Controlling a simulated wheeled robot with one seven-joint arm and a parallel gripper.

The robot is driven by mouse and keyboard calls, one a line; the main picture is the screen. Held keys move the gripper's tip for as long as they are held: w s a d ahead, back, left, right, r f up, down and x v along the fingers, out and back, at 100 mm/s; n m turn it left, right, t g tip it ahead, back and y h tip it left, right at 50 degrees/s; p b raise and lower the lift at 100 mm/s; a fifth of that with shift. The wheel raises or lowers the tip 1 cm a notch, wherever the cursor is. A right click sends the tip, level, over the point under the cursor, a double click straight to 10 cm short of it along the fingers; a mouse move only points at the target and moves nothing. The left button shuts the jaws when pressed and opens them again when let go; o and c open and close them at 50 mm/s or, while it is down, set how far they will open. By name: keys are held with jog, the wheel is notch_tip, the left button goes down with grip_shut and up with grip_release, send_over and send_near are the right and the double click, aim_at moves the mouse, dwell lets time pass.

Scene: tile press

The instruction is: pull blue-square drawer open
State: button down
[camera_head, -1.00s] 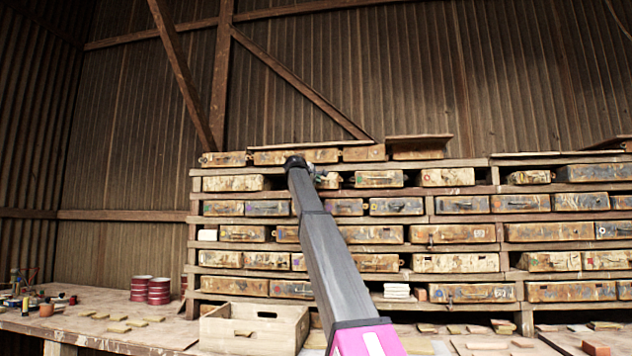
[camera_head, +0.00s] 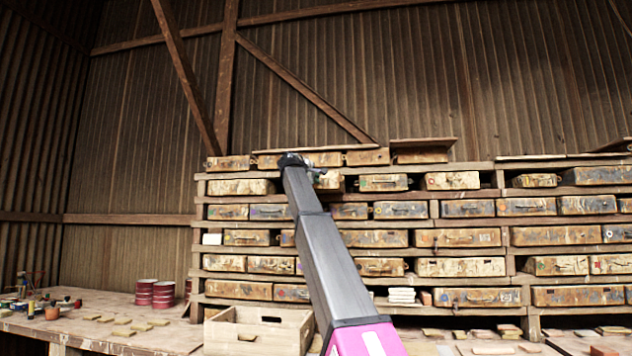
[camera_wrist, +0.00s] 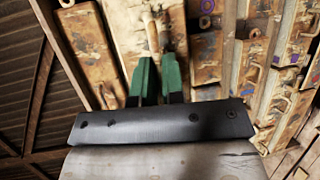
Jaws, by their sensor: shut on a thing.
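My gripper (camera_wrist: 159,66) shows in the wrist view as two green fingers shut on a pale, slim handle (camera_wrist: 152,36). The handle is on a worn, cream-and-rust drawer (camera_wrist: 128,28). I cannot make out a blue square on this drawer; the fingers and wrist cover part of its front. In the head view my gripper (camera_head: 318,172) is at the upper left part of the rack, just under the top row, mostly hidden behind my arm. A drawer front (camera_head: 331,183) shows beside it. A small blue-purple mark shows on another drawer (camera_wrist: 247,90) in the wrist view.
The wooden rack (camera_head: 490,178) holds many similar drawers close around my gripper. A loose board (camera_head: 423,143) lies on top. Below are an open wooden crate (camera_head: 232,334), white stacked tiles (camera_head: 402,295) and red tins (camera_head: 163,294) on the bench.

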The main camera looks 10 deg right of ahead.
jog(key=c, duration=1.2)
grip_release()
jog(key=shift+c, duration=0.2)
jog(key=v, duration=1)
jog(key=shift+s+a, duration=0.3)
